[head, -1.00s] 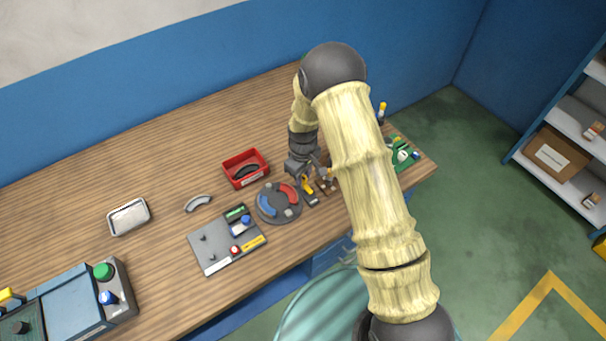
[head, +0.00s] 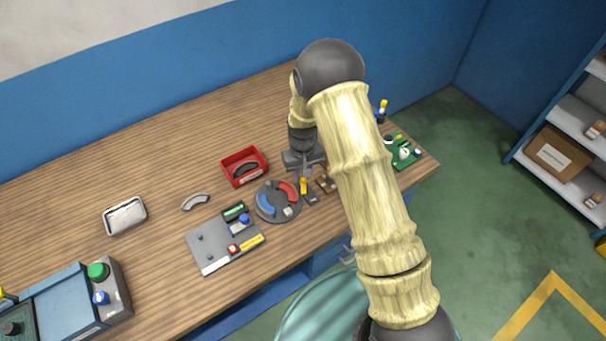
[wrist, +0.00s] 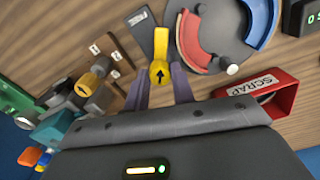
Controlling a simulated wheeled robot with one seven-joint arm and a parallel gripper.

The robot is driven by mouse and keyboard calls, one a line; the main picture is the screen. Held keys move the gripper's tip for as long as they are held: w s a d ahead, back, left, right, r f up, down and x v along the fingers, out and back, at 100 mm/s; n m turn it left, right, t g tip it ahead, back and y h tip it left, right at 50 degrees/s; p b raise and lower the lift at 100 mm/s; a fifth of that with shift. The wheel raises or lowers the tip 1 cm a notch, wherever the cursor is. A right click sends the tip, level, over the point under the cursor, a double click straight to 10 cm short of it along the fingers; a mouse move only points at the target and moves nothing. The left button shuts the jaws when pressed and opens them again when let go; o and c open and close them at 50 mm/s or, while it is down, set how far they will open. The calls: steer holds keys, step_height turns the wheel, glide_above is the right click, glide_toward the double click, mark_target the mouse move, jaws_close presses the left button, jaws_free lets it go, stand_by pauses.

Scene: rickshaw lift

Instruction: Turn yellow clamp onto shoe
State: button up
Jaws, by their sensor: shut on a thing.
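The yellow clamp (wrist: 159,68), marked with a black arrow, sits between the two fingers of my gripper (wrist: 158,76) in the wrist view. My gripper is shut on it. In the head view the clamp (head: 304,185) shows just below my gripper (head: 304,174), beside the grey disc (head: 277,217). The disc carries a curved red shoe (wrist: 189,40) and a curved blue shoe (wrist: 262,22). The clamp's yellow end lies close to the red shoe's side of the disc; whether they touch is unclear. A dark grey block (wrist: 141,38) lies next to the clamp.
A red scrap bin (head: 244,178) stands behind the disc. A grey tool plate (head: 209,250) lies left of it. A brown block with knobs (head: 326,184) and a green board (head: 404,152) are to the right. Bare table lies around the metal tray (head: 125,230).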

steer(key=m, duration=0.6)
steer(key=shift+m+b, duration=0.3)
steer(key=shift+b, duration=0.1)
steer(key=m, duration=0.5)
steer(key=shift+w+r+m, duration=0.1)
steer(key=shift+m, duration=0.2)
steer(key=o, duration=1)
step_height(320, 180, up, 17)
steer(key=shift+r+b, duration=0.2)
steer(key=shift+b, duration=0.9)
